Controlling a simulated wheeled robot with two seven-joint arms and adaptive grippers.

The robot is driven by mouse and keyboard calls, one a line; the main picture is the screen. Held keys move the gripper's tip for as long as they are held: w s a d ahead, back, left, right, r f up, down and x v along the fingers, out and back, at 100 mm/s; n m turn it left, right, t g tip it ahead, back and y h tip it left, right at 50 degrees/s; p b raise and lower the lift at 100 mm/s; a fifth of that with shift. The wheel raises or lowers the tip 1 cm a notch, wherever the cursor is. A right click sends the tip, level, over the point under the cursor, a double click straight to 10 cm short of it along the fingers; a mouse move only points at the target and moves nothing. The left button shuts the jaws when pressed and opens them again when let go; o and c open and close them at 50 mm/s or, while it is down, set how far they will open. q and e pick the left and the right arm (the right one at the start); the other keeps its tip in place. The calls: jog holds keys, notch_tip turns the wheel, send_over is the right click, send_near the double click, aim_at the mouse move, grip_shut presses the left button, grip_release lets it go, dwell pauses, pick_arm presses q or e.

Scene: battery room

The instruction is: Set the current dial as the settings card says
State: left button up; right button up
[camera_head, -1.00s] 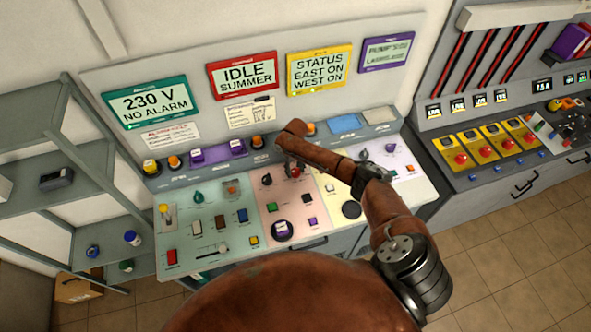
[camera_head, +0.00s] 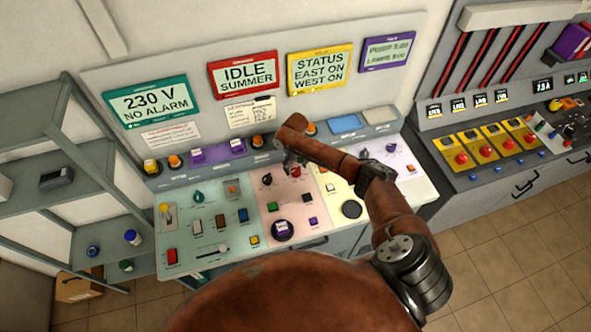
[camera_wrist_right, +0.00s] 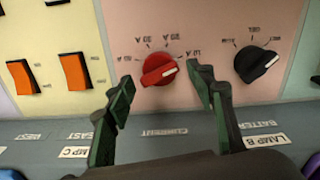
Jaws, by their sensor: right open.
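The red current dial (camera_wrist_right: 160,69) shows in the right wrist view, with its pale pointer end turned to the right, toward the rightmost mark. The marks around it are too small to read surely. My right gripper (camera_wrist_right: 160,75) is open, one finger on each side of the dial; I cannot tell whether either touches it. In the head view, my right gripper (camera_head: 288,164) is over the pink panel, beside the red dial (camera_head: 296,171). The settings card (camera_head: 250,112) hangs on the wall panel; its small writing is not readable. My left gripper is not in view.
A black dial (camera_wrist_right: 258,64) stands right of the red one in the wrist view. Orange rocker switches (camera_wrist_right: 75,71) are to the left. The purple-framed display (camera_head: 388,51) and the other displays hang above the console. Shelves (camera_head: 50,180) stand at the left.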

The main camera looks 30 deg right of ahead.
aim_at(296, 170)
notch_tip(296, 170, up, 10)
jog(key=shift+f, duration=0.25)
jog(key=shift+s+a+f, duration=0.1)
dwell(0.5)
